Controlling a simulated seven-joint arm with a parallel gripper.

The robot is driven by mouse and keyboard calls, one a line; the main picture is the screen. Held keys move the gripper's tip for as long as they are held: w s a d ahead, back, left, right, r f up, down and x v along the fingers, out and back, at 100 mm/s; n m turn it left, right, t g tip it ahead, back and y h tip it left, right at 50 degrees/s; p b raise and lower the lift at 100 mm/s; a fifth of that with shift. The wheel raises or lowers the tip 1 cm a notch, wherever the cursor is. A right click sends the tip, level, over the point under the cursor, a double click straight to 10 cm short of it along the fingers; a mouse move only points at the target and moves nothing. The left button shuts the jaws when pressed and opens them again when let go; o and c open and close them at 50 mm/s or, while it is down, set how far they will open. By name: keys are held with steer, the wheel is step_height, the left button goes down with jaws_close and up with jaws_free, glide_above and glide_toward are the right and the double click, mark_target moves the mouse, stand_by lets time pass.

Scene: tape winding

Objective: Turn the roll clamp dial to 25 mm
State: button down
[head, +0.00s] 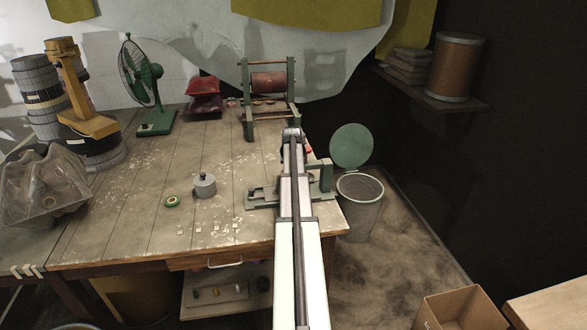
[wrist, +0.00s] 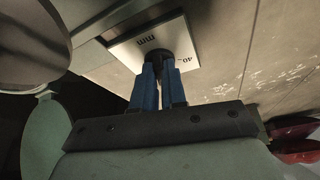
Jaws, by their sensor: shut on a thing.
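The roll clamp dial is a dark round knob (wrist: 156,56) on a pale square scale plate (wrist: 205,84) in the wrist view. The plate shows "mm" and "40"; other marks and the pointer are hidden or out of sight, so the setting cannot be read. My gripper (wrist: 157,72) has blue fingers shut on the knob from below in the picture. In the head view my arm covers the gripper and the dial. A green clamp frame (head: 322,176) shows beside my arm at the table's right end.
A grey lidded pot (head: 205,186) and a green tape roll (head: 172,201) lie left of the arm on the wooden table (head: 130,215). A winding stand with a reddish roll (head: 268,82) stands behind. A bin (head: 360,187) is at the right. The middle left of the tabletop is mostly clear.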

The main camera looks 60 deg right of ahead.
steer(key=c, duration=1.2)
jaws_free()
steer(key=shift+r, duration=5)
